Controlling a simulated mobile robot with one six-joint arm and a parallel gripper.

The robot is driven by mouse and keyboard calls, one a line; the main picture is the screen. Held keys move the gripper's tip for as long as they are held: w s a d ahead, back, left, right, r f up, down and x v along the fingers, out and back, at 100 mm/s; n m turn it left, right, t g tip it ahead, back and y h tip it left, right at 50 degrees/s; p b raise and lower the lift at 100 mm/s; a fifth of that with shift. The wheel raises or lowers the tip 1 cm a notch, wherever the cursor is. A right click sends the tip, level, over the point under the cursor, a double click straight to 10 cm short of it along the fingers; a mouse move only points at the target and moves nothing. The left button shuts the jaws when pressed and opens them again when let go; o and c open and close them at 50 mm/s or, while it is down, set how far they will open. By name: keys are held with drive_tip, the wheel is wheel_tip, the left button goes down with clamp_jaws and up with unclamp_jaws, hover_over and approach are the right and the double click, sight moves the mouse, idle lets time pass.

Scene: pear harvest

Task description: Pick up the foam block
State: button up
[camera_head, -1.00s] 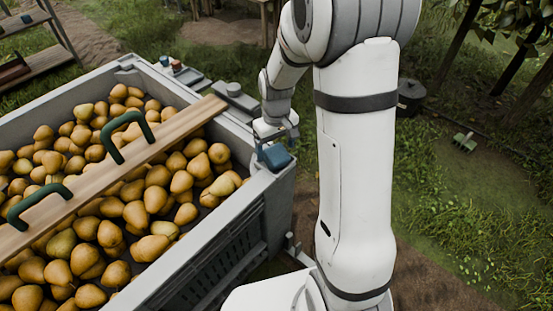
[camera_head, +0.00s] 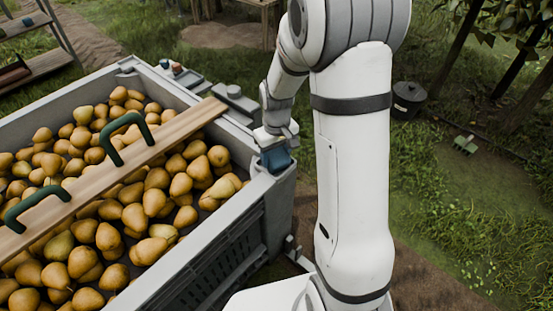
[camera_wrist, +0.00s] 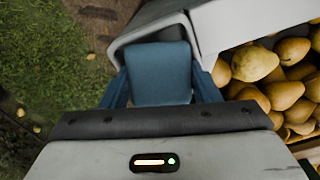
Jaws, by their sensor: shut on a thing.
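The blue foam block (camera_head: 277,163) is at the near right corner of the pear bin, in the head view. In the wrist view the foam block (camera_wrist: 160,68) fills the space between the two blue fingers, over the grey corner of the bin. My gripper (camera_head: 274,149) is shut on the block from above, with a finger at each side. In the wrist view my gripper (camera_wrist: 160,88) hides the block's near end. I cannot tell whether the block's underside still touches the bin's corner.
The grey bin (camera_head: 212,243) is full of pears (camera_head: 137,215). A wooden board (camera_head: 175,137) with two green handles lies across it. Small items (camera_head: 177,67) stand along the far rim. A dark pot (camera_head: 408,99) stands on the grass at the right.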

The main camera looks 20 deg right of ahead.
sight(275, 151)
wheel_tip(275, 151, up, 10)
drive_tip(key=p, duration=0.3)
drive_tip(key=shift+p, duration=0.4)
drive_tip(key=n+p, duration=0.1)
drive_tip(key=p, duration=0.2)
drive_tip(key=g+h+p, duration=0.1)
drive_tip(key=p, duration=0.3)
drive_tip(key=w+r+n+g+p, duration=0.1)
drive_tip(key=p, duration=0.2)
drive_tip(key=shift+a+n+p, duration=0.25)
drive_tip(key=shift+n+p, duration=0.05)
drive_tip(key=shift+p, duration=0.05)
drive_tip(key=shift+f+n+g+h+p, duration=0.3)
drive_tip(key=shift+g+h+p, duration=0.15)
drive_tip(key=shift+p, duration=0.7)
drive_tip(key=shift+f+p, duration=0.3)
drive_tip(key=shift+p, duration=0.05)
wheel_tip(275, 151, down, 10)
drive_tip(key=shift+f, duration=0.1)
